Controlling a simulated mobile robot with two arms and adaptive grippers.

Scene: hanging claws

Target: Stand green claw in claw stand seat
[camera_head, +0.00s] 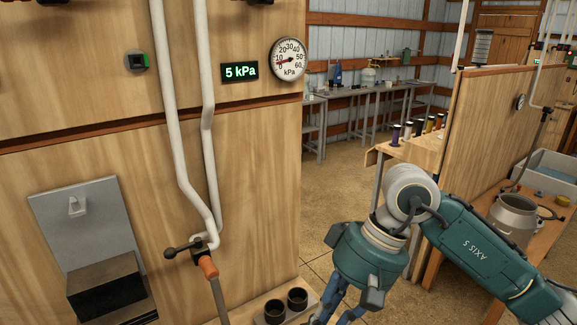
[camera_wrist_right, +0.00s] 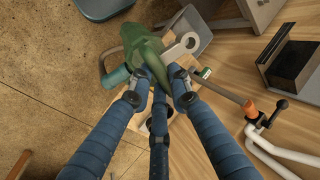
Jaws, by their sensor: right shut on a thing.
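In the right wrist view, my right gripper (camera_wrist_right: 160,78) has its blue fingers closed around part of the green claw (camera_wrist_right: 140,45). The claw has a broad dark green body and a lighter teal curved part at its left. The claw stand, a pale wooden block (camera_wrist_right: 176,128), is partly hidden behind the fingers. In the head view, the stand has two black round seats, one at the left (camera_head: 275,311) and one at the right (camera_head: 297,298). Both look empty from above. The right gripper's blue fingers are cut off by the bottom edge there, and the claw is out of sight. My left gripper is out of view.
A metal plate with a dark box (camera_head: 105,288) is at left. The floor (camera_head: 345,180) behind is clear.

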